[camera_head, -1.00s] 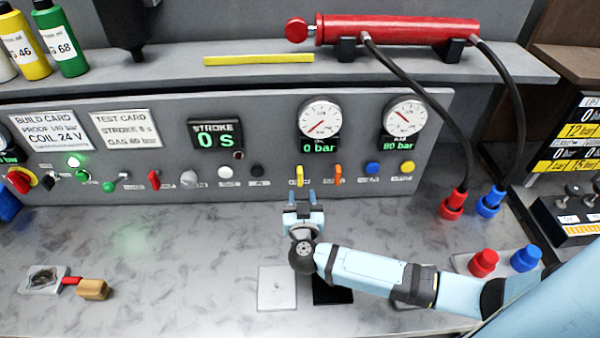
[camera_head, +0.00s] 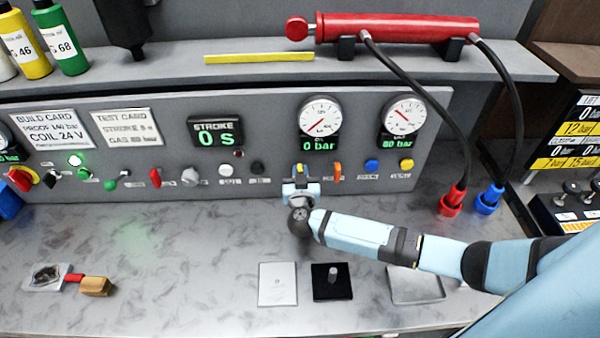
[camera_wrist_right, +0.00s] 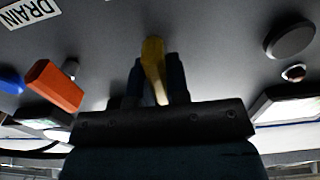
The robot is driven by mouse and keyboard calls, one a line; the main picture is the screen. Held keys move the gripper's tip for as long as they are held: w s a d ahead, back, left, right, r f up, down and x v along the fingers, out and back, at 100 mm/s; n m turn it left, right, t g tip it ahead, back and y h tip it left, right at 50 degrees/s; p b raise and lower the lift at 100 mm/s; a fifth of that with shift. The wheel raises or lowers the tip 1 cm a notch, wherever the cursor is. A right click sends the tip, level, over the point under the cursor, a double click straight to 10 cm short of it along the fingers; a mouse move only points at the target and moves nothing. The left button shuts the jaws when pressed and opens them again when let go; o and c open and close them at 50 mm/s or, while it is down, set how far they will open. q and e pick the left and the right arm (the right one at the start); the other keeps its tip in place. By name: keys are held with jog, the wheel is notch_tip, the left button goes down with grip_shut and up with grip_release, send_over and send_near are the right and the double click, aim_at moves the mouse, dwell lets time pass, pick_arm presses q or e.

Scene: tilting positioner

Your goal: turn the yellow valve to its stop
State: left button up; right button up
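The yellow valve (camera_head: 300,169) sits on the front of the grey panel, below a gauge reading 0 bar. Its lever (camera_wrist_right: 153,62) shows in the right wrist view, pointing down the picture between my two fingers. My right gripper (camera_head: 301,188) is at the valve, with one finger on each side of the lever. The fingers are very near the lever; whether they press on it I cannot tell. In the head view the gripper hides the valve's lower part. My left gripper is not in view.
An orange lever (camera_head: 338,172) is close to the right of the valve, and a black knob (camera_head: 257,168) to its left. A black pad (camera_head: 332,290) with a metal pin and a white plate (camera_head: 278,284) lie on the bench. Hoses hang at the right.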

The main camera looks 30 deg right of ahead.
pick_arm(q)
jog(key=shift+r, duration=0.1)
pick_arm(e)
grip_shut()
jog(key=m, duration=0.5)
jog(key=shift+s+d+f, duration=0.1)
jog(key=m, duration=0.5)
jog(key=shift+d+f, duration=0.1)
jog(key=m, duration=0.4)
jog(key=shift+f+m+b, duration=0.15)
jog(key=shift+m+b, duration=0.2)
jog(key=shift+m, duration=0.75)
jog(key=shift+m+b, duration=0.3)
jog(key=shift+m, duration=0.4)
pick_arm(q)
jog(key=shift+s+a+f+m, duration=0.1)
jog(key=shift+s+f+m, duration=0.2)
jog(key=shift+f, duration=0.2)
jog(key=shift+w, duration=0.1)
pick_arm(e)
jog(key=shift+m, duration=0.3)
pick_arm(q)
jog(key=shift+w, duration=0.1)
